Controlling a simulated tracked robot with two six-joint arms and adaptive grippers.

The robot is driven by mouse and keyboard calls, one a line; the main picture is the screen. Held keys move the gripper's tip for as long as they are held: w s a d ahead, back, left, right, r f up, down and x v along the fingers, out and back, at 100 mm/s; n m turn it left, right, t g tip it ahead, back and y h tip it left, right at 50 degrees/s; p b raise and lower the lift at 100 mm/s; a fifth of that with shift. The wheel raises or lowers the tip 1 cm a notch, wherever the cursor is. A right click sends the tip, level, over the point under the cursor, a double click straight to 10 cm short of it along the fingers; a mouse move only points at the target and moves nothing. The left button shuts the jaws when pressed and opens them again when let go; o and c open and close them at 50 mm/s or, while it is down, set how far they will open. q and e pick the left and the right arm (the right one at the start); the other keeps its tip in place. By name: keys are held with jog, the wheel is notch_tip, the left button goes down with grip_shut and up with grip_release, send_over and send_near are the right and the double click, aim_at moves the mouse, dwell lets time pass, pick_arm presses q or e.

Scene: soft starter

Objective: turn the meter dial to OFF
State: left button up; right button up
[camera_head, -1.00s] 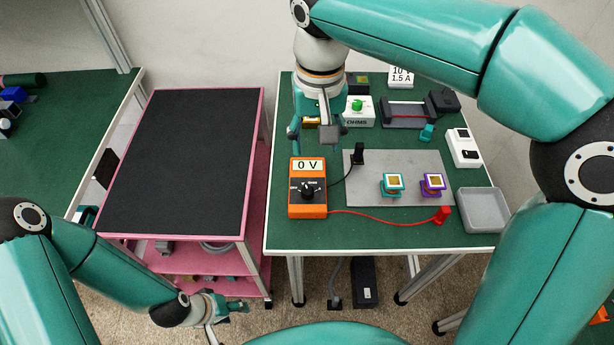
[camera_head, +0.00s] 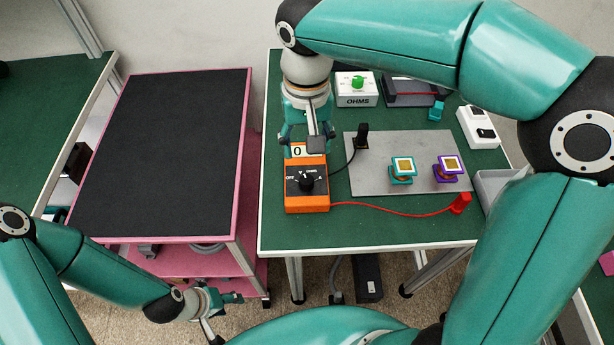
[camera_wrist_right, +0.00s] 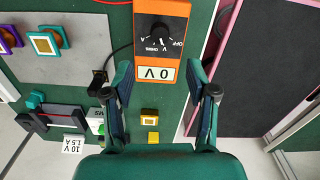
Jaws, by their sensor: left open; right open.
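The orange meter (camera_head: 306,203) lies on the green table near its left edge. Its black dial (camera_head: 306,182) has OFF marked at the left in the head view; I cannot tell its exact setting. The wrist view shows the meter (camera_wrist_right: 181,52) with its dial (camera_wrist_right: 160,30) and a 0 V display (camera_wrist_right: 157,73). My right gripper (camera_head: 307,137) is open above the display end of the meter and hides part of the display. Its spread fingers (camera_wrist_right: 160,80) show empty in the wrist view, short of the dial. My left gripper (camera_head: 226,300) is open, low beside the pink cart.
A black probe (camera_head: 362,136) and a red probe (camera_head: 460,203) are wired to the meter. A grey plate (camera_head: 385,178) holds teal and purple parts. The OHMS box (camera_head: 357,90) stands behind. The cart's black top (camera_head: 175,155) is empty.

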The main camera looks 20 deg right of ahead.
aim_at(306, 180)
notch_tip(306, 180, down, 12)
jog(key=shift+r, duration=0.2)
grip_shut()
dwell(0.4)
